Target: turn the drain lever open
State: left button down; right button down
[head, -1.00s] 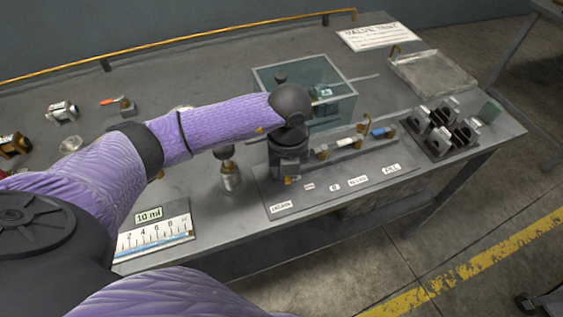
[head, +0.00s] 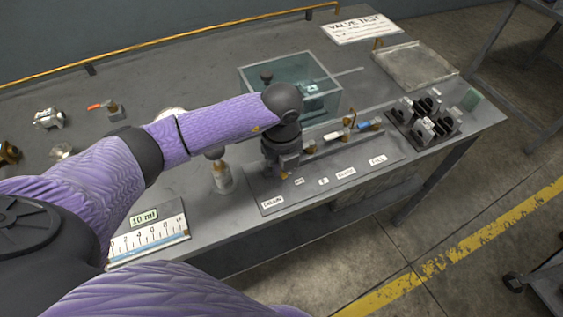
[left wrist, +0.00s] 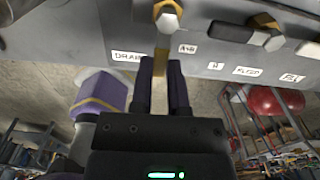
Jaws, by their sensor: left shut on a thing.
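The drain lever (left wrist: 161,60) is a thin brass handle below a hex-nut valve fitting (left wrist: 168,18) on the grey valve panel (left wrist: 85,35), next to the DRAIN label (left wrist: 129,57). My left gripper (left wrist: 162,72) has its two dark fingers on either side of the lever, shut on it. In the head view my left gripper (head: 283,168) is over the left end of the panel, just above the DRAIN label (head: 272,203). My own wrist hides the lever's root there. My right gripper is not in view.
To the right along the panel stand a brass upright lever (head: 349,122) and a blue-handled valve (head: 366,126). A clear tank (head: 325,100) is behind my wrist. A black rack (head: 426,122) holds valves at right.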

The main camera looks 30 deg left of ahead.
pick_arm(q)
jog(key=c, duration=0.6)
grip_release()
notch_tip(320, 180, up, 10)
jog(key=shift+f+p, duration=0.1)
jog(key=shift+p, duration=1.1)
